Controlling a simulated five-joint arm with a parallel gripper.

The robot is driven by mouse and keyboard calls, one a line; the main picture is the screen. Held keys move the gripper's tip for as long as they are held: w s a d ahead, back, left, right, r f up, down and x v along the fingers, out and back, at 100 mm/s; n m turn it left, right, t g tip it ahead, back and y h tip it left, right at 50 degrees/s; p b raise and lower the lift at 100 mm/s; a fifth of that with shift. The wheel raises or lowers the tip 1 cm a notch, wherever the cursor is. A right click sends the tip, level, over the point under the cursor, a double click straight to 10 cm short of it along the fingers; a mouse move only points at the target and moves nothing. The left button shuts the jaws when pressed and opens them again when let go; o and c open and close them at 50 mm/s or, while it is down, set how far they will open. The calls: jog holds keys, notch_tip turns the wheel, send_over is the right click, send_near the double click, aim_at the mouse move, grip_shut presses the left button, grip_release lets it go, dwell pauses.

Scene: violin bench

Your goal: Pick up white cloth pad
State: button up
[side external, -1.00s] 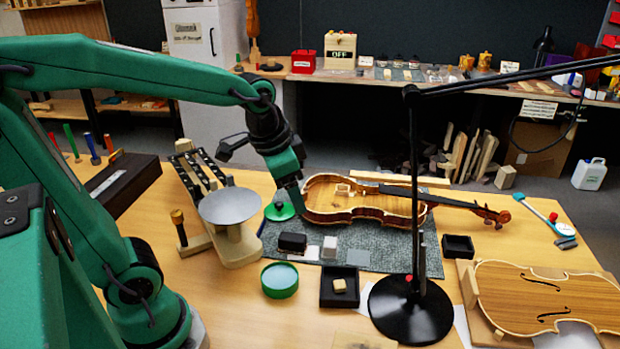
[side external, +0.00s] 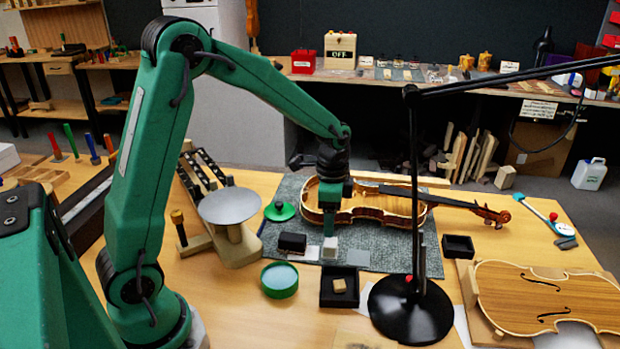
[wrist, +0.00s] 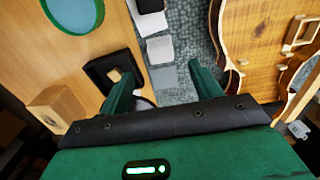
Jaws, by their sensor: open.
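A small white pad (side external: 330,250) stands on the grey mat (side external: 385,262), with a pale flat piece (side external: 308,254) to its left. In the wrist view the white pad (wrist: 160,49) lies just beyond the gap between my fingertips. My gripper (side external: 330,232) points down directly over or just behind the pad; the exact gap between them is hard to tell. In the wrist view my gripper (wrist: 157,70) has its two green fingers spread apart with nothing held between them.
A black block (side external: 292,242) and a grey square (side external: 357,258) flank the pad. The violin (side external: 370,206) lies close behind. A black tray (side external: 326,299) and green round dish (side external: 279,280) stand in front. The black lamp (side external: 411,305) stands to the right.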

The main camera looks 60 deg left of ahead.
aim_at(331, 241)
jog(key=shift+w+f, duration=0.15)
jog(key=shift+f, duration=4)
jog(key=c, duration=1)
jog(key=shift+c, duration=0.2)
jog(key=shift+r, duration=0.15)
jog(key=shift+r, duration=0.45)
notch_tip(331, 241, up, 3)
jog(key=shift+d+r, duration=0.15)
jog(key=s+d+r, duration=0.5)
jog(key=d+r, duration=0.1)
jog(key=d, duration=0.4)
jog(key=shift+s+r, duration=0.15)
jog(key=shift+r, duration=0.1)
